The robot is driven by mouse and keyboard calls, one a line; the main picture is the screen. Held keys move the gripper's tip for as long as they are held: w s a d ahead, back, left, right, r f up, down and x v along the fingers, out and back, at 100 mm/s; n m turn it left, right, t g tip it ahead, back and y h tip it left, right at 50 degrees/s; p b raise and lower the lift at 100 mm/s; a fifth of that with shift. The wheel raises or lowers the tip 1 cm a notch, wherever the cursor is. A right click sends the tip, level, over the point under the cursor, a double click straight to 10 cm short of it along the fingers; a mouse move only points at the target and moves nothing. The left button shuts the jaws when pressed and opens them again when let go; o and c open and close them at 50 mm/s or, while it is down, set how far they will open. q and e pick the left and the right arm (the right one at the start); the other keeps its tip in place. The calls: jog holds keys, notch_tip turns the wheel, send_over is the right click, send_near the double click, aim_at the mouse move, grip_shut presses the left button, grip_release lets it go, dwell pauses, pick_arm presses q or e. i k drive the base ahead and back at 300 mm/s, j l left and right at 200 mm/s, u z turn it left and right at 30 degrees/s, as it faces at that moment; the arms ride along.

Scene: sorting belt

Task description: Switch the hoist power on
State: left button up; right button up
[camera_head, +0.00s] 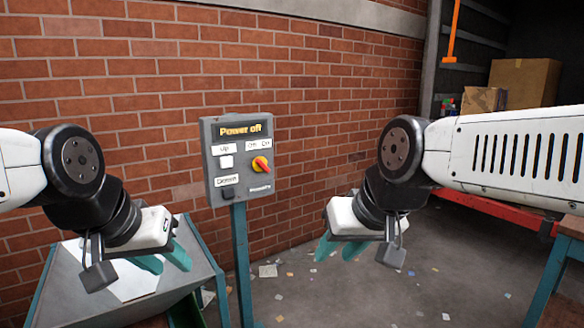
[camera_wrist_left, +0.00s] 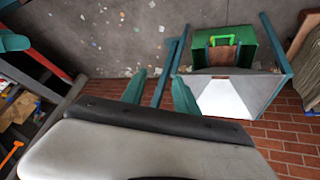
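A grey control panel (camera_head: 215,191) stands on a teal post (camera_head: 241,265) in front of the brick wall. A white button (camera_head: 226,162) is under "Up" and a dark button (camera_head: 229,193) is by "Down". My left gripper (camera_head: 163,259) is open and empty, low and left of the panel; its parted fingers show in the left wrist view (camera_wrist_left: 160,92). My right gripper (camera_head: 362,241) looks open and empty, right of and below the panel.
A grey sloped bin or chute (camera_head: 85,300) with teal edges stands under my left gripper. A green container (camera_wrist_left: 247,40) shows beside it in the left wrist view. Cardboard boxes (camera_head: 524,80) and a red rail (camera_head: 490,209) are at the right. Scraps litter the floor.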

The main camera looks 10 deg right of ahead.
aim_at(260, 164)
jog(key=i+j+z, duration=0.15)
jog(key=z, duration=0.3)
jog(key=i+j+z, duration=0.1)
jog(key=j+z, duration=0.15)
jog(key=z, duration=0.25)
jog(key=i+j+z, duration=0.1)
jog(key=j+z, duration=0.15)
jog(key=z, duration=0.2)
